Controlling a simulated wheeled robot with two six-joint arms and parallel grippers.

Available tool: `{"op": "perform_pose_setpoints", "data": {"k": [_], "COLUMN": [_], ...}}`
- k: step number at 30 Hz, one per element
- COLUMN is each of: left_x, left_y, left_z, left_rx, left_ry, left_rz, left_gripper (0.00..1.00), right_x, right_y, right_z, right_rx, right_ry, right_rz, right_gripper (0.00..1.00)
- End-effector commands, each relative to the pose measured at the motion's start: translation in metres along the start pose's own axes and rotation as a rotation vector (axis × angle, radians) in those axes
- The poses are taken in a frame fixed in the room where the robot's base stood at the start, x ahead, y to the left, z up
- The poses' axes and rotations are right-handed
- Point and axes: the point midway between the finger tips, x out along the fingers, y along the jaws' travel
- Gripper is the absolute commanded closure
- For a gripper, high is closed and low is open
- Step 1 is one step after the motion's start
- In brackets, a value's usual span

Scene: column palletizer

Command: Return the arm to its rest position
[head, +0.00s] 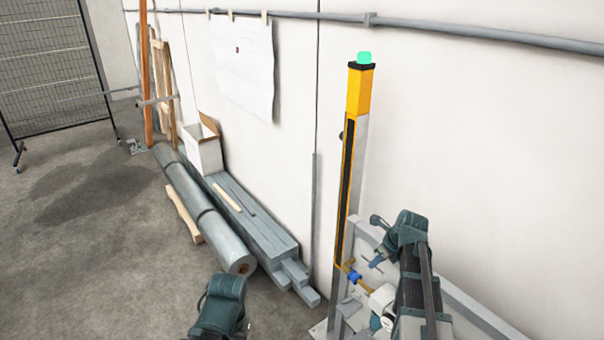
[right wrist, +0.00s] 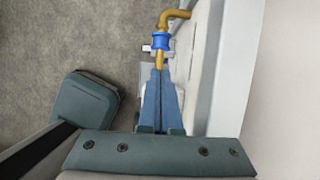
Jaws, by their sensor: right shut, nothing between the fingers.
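My right arm shows at the right in the head view, in front of a yellow-and-grey column (head: 358,92) with a green lamp on top. My right gripper (head: 373,261) is small there, close to a blue fitting (head: 354,277) on a brass-coloured pipe. In the right wrist view my right gripper (right wrist: 159,72) has its two blue fingers together with nothing between them. The blue fitting (right wrist: 160,41) appears just beyond the fingertips; I cannot tell whether they touch. Part of my left arm shows at the bottom of the head view, but its gripper does not.
A grey frame (head: 480,310) stands beside the column against the white wall. Left of it lie stacked grey beams (head: 255,222), a long grey roll (head: 205,215) and an open white box (head: 203,150). The concrete floor at the left is clear up to a mesh fence (head: 50,65).

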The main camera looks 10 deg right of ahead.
Motion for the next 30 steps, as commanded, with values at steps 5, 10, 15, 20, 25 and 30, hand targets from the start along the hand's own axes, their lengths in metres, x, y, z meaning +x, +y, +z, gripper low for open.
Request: {"op": "perform_pose_setpoints", "data": {"k": [5,10,15,20,25,30], "left_x": [0.003,0.008,0.012,0.017,0.02,0.022], "left_y": [0.0,0.001,0.001,0.002,0.002,0.002], "left_z": [0.0,0.0,-0.001,-0.001,-0.001,-0.001], "left_rx": [0.0,0.0,-0.001,-0.001,-0.001,-0.001], "left_ry": [0.0,0.0,0.0,0.0,0.0,0.0], "left_rz": [0.0,0.0,0.0,0.0,0.0,0.0], "left_gripper": [1.0,1.0,1.0,1.0,1.0,1.0], "right_x": [0.009,0.024,0.032,0.033,0.03,0.025], "right_y": [0.037,0.118,0.197,0.264,0.317,0.348], "right_z": [0.007,0.016,0.011,-0.002,-0.022,-0.037], "right_rx": [-0.227,-0.792,-1.406,-1.976,-2.504,-2.849], "right_ry": [0.034,0.103,0.156,0.182,0.186,0.174], "right_rz": [0.026,0.103,0.211,0.34,0.491,0.614], "right_gripper": [1.0,1.0,1.0,1.0,1.0,1.0]}}
